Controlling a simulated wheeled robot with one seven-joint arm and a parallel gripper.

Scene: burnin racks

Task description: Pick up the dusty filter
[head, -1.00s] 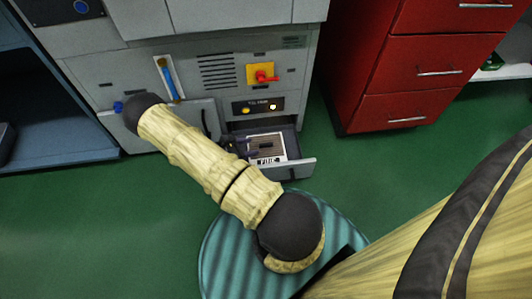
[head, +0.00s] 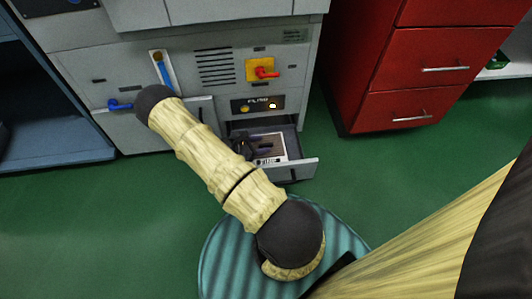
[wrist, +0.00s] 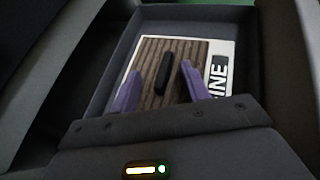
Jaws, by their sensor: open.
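The filter (head: 271,158) lies in the open drawer low on the grey cabinet. In the wrist view the filter (wrist: 150,62) has brown, dusty-looking pleats, a pale frame, a label reading "FINE" and a black bar handle (wrist: 164,72). My gripper (wrist: 161,70) is open, with one purple finger on each side of the handle. I cannot tell whether the fingertips touch the filter. In the head view my gripper (head: 250,146) is small and dark over the drawer's left part, partly hidden by my arm.
The drawer's walls (head: 294,172) surround the filter closely. The grey cabinet (head: 215,40) above carries a red-handled yellow switch (head: 262,71) and a blue lever (head: 120,104). A red drawer cabinet (head: 400,70) stands to the right. Green floor (head: 80,220) is clear at left.

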